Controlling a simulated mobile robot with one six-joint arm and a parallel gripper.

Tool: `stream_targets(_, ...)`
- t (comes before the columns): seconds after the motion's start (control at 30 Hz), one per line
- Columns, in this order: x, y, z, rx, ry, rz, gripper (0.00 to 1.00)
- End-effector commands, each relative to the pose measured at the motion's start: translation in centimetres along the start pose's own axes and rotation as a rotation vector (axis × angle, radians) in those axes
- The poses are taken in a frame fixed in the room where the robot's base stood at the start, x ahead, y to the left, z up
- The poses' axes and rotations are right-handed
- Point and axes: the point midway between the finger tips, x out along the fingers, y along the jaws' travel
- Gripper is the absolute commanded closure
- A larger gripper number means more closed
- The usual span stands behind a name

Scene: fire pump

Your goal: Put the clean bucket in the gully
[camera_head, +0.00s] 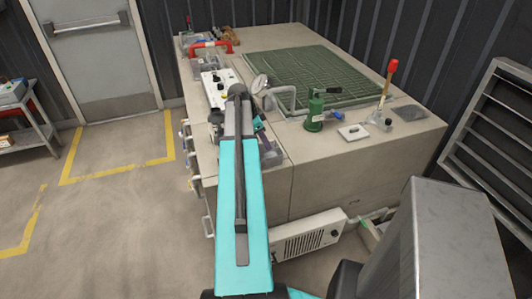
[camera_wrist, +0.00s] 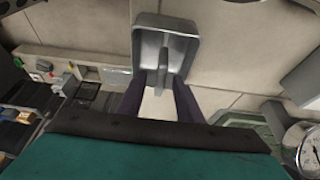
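A grey, open-topped bucket-like container (camera_wrist: 165,27) with a bar down its middle shows at the top centre of the wrist view. My gripper (camera_wrist: 161,82) has two dark fingers apart, with the near end of this container between their tips. I cannot tell whether they press on it. In the head view my arm reaches over the left part of the bench, and my gripper and the container are hidden or too small to make out. I cannot tell for certain which thing is the gully; a grey recessed basin (camera_head: 410,112) lies at the bench's right corner.
The concrete bench (camera_head: 330,165) bears a green grating (camera_head: 310,75), a green hand pump (camera_head: 315,112), a red-handled lever (camera_head: 386,88) and a white control panel (camera_head: 218,86). A gauge (camera_wrist: 308,155) is close at the lower right. A louvred panel (camera_head: 495,140) stands right.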

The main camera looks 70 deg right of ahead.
Motion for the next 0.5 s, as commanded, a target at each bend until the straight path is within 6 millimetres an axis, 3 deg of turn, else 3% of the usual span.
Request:
stream_targets(0.2, 1.11, 0.03, -0.03, 0.001, 0.0, 0.0, 0.67)
stream_targets(0.5, 1.17, 0.01, -0.01, 0.001, 0.0, 0.0, 0.67)
